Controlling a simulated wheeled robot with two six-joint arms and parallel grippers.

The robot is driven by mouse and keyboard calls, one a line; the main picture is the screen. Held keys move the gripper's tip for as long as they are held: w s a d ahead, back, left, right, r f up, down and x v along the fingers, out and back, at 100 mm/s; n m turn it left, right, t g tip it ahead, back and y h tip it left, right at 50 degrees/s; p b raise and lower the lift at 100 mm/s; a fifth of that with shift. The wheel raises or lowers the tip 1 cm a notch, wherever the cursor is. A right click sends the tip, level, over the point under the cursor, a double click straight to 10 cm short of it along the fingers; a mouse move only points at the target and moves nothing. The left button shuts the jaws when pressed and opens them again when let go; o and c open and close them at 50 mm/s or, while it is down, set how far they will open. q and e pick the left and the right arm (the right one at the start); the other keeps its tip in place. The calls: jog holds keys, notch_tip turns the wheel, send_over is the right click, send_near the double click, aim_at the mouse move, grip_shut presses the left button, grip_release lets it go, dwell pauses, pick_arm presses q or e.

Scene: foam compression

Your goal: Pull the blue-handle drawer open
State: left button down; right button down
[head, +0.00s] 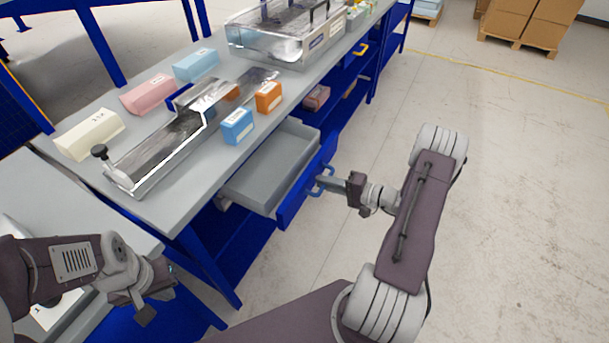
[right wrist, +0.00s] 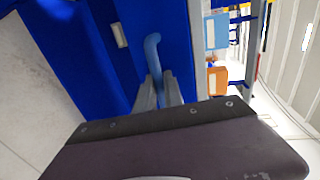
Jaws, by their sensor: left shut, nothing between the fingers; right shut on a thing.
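The blue-handle drawer (head: 262,172) stands pulled out from under the workbench, and its grey inside looks empty. Its blue front carries the blue handle (head: 327,167). My right gripper (head: 319,184) reaches the handle from the right and is shut on it. In the right wrist view the blue handle (right wrist: 152,45) runs down between the two fingers of the right gripper (right wrist: 158,84). My left gripper (head: 144,309) is shut and empty at the lower left, well away from the drawer.
The workbench (head: 178,212) carries a metal fixture (head: 160,145), a blue block (head: 237,126), an orange block (head: 269,97) and pale, pink and blue foam pieces. A yellow-handled drawer (head: 361,49) is farther back. The floor right of my right arm is clear.

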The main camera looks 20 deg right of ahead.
jog(key=shift+f+v, duration=0.2)
jog(key=shift+v, duration=0.75)
jog(key=shift+f+v, duration=0.2)
jog(key=shift+v, duration=0.75)
jog(key=shift+s, duration=0.1)
jog(key=c, duration=1.5)
grip_release()
jog(key=shift+o, duration=0.2)
jog(key=v, duration=0.9)
jog(key=shift+b, duration=0.35)
jog(key=shift+d, duration=0.1)
